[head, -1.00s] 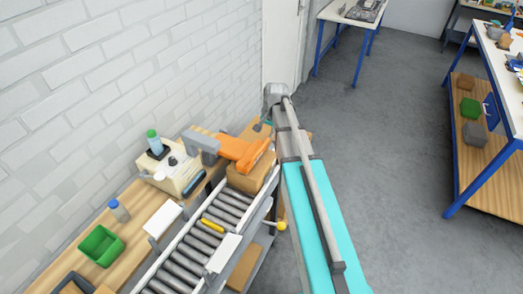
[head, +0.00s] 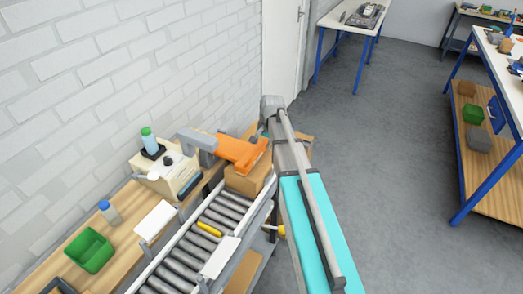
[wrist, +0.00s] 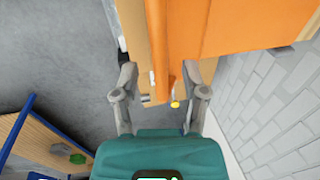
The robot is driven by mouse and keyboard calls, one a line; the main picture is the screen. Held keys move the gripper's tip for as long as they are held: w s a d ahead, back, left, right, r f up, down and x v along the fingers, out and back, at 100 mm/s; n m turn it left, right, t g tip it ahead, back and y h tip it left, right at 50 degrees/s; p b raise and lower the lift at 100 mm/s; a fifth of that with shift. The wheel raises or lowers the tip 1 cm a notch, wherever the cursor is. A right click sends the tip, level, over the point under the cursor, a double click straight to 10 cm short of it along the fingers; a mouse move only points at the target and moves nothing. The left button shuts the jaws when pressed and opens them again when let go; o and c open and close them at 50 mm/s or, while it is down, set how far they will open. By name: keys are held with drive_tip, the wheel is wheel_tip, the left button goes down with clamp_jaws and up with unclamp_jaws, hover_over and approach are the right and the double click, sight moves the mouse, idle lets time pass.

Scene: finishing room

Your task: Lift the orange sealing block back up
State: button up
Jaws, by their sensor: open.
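The orange sealing block (head: 238,152) sits on top of a cardboard box (head: 246,181) at the far end of the roller conveyor, joined to a grey arm (head: 196,138) on its left. In the wrist view the orange block (wrist: 236,28) fills the upper right, with a narrow orange part reaching down between the fingers. My gripper (wrist: 160,85) is open, with one finger on each side of that narrow part. I cannot tell whether the fingers touch it. In the head view my arm hides most of the gripper beside the block's right end.
The roller conveyor (head: 188,251) carries a yellow roller (head: 209,229). A wooden bench to its left holds a green bin (head: 90,250), a bottle (head: 109,212) and a beige machine (head: 166,173). A yellow knob (head: 280,230) sticks out at the conveyor's right side.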

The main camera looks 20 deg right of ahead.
drive_tip(key=shift+w+a+f+b, duration=0.1)
drive_tip(key=shift+f+b, duration=0.5)
drive_tip(key=shift+f, duration=0.25)
clamp_jaws()
